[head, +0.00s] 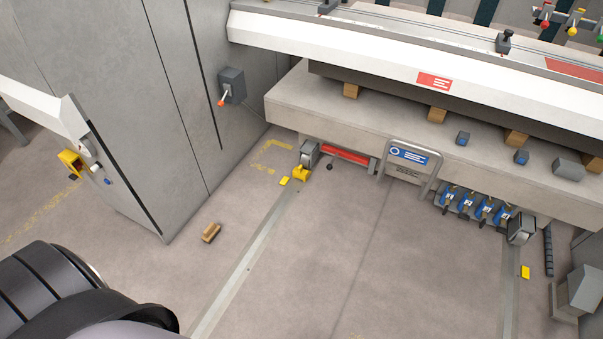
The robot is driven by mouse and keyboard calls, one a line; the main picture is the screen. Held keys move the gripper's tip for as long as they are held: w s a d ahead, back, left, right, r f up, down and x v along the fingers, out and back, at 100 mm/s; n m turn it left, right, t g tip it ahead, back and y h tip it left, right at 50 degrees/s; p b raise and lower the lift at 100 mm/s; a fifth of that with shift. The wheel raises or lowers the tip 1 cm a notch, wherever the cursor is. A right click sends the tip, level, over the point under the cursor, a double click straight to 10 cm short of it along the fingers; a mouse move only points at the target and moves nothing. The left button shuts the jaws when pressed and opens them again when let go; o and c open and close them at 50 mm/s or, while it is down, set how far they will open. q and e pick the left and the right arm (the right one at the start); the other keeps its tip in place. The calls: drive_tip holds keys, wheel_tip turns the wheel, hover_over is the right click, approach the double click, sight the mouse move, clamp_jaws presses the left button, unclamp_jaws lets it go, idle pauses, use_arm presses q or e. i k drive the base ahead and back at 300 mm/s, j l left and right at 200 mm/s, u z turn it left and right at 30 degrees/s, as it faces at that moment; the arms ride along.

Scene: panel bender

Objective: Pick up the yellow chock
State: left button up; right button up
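A small yellow chock (301,173) sits on the floor in front of the left caster wheel (309,152) under the machine's bench. It appears to be against the wheel, but I cannot tell whether they touch. Neither of my grippers shows in the head view. Only a dark, rounded part of my own body shows at the lower left.
A brush-like brown block (211,232) lies on the floor. A yellow holder (72,163) is on the grey cabinet at left. A blue-labelled metal frame (409,157) and several blue clamps (467,204) stand below the bench (300,100). The middle floor is clear.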

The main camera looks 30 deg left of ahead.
sight(299, 172)
drive_tip(key=i+j+u, duration=0.35)
drive_tip(key=i+j, duration=0.15)
drive_tip(key=i, duration=0.35)
drive_tip(key=i+j+u, duration=0.2)
drive_tip(key=i, duration=0.25)
drive_tip(key=i+j+u, duration=0.15)
drive_tip(key=i, duration=0.3)
